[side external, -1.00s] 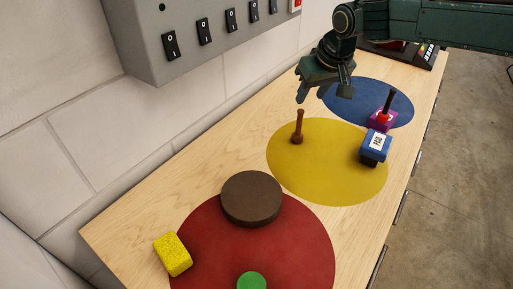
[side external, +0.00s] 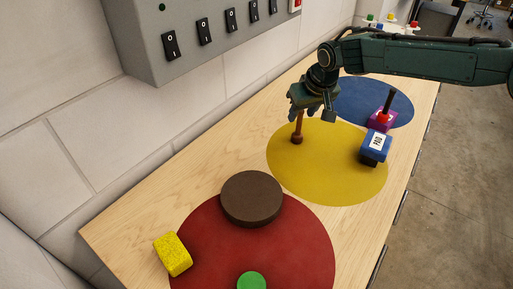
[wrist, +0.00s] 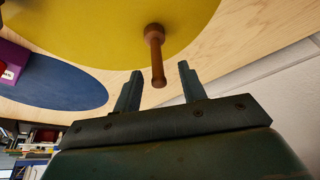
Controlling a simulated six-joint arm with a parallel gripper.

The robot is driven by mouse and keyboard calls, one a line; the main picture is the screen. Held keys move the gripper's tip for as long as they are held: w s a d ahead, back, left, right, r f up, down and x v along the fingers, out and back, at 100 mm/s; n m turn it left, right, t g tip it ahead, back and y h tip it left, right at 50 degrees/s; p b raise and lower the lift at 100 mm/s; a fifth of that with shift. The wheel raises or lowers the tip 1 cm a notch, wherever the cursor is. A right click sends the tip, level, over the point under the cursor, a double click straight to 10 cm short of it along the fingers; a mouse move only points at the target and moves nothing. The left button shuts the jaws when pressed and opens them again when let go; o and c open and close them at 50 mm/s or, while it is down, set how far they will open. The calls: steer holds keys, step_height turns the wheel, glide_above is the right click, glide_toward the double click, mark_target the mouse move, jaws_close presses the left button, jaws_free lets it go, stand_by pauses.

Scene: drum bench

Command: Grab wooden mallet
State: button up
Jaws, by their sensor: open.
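The wooden mallet (side external: 298,130) stands upright, head down, near the back-left edge of the yellow circle (side external: 325,175). Its brown handle points up. In the wrist view the mallet (wrist: 156,58) shows ahead of the fingers, its handle end near the gap between them. My gripper (side external: 311,115) is above and close to the handle in the side view, its jaws partly hiding the handle top. In the wrist view my gripper (wrist: 160,82) is open, with nothing clamped between the fingers.
A blue pad block (side external: 374,150) and a purple block with a dark upright handle (side external: 380,120) stand right of the mallet. A brown disc (side external: 252,198), a yellow sponge (side external: 173,254) and a green round thing (side external: 251,281) lie nearer. A grey switch box (side external: 200,40) hangs on the wall.

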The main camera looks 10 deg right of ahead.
mark_target(299, 126)
steer(key=shift+d+x, duration=0.2)
steer(key=shift+x, duration=1.9)
jaws_close()
